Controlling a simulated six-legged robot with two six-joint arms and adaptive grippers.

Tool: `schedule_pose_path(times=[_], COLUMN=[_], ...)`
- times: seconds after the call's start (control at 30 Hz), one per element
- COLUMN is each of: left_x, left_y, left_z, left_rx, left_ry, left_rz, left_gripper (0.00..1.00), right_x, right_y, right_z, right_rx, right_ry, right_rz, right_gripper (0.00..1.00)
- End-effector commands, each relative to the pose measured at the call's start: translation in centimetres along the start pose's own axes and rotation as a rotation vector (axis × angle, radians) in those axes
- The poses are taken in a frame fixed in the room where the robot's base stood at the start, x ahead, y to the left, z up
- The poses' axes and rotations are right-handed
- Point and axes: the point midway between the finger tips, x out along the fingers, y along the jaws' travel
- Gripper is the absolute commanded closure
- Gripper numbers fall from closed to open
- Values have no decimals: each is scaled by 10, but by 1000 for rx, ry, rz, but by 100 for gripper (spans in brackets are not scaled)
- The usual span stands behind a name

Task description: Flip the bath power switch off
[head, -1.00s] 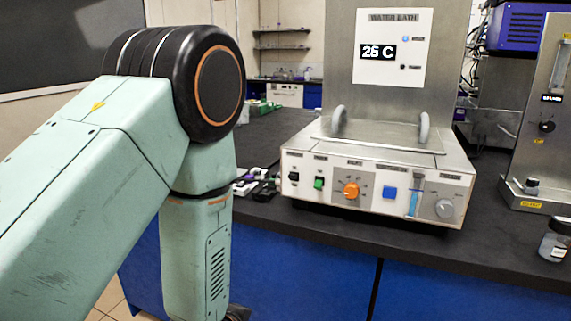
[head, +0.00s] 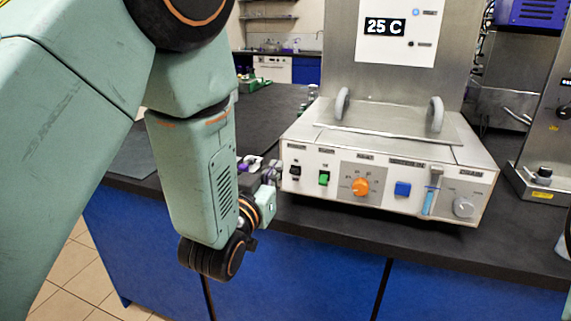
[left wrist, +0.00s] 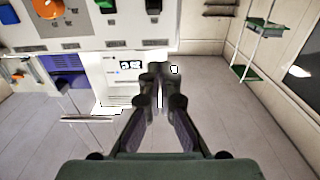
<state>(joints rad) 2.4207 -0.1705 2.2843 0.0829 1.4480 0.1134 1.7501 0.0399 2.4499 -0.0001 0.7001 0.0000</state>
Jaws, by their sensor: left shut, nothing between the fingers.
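The water bath (head: 385,165) stands on the black bench in the head view. Its front panel carries a black rocker switch (head: 294,171) at the far left and a green switch (head: 323,178) beside it. The labels above them are too small to read surely. My left gripper (head: 273,170) is just left of the panel's left end, near the black switch but apart from it. In the left wrist view the gripper (left wrist: 159,70) is shut and empty, and the black switch (left wrist: 152,6) and green switch (left wrist: 105,6) show at the top edge. My right gripper is not in view.
Right of the switches are an orange knob (head: 360,187), a blue button (head: 402,189), a slider (head: 432,194) and a grey knob (head: 463,206). Small items lie on the bench behind my gripper. A metal unit (head: 545,150) stands at the right.

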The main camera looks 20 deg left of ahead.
Motion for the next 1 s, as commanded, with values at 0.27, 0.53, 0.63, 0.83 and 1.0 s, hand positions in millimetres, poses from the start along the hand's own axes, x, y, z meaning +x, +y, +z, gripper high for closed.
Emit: schedule_pose_path(times=[0.27,0.53,0.63,0.83,1.0], left_x=[-3,13,30,66,95], left_y=[3,1,1,-1,-1], left_z=[-2,-1,-1,-1,-2], left_rx=[-3,-5,-6,-5,-4], left_ry=[9,9,9,8,9], left_rz=[3,2,2,1,1], left_gripper=[100,100,100,100,100], right_x=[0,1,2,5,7], right_y=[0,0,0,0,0], right_z=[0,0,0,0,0], right_rx=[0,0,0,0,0], right_ry=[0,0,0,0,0], right_rz=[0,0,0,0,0], right_gripper=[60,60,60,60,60])
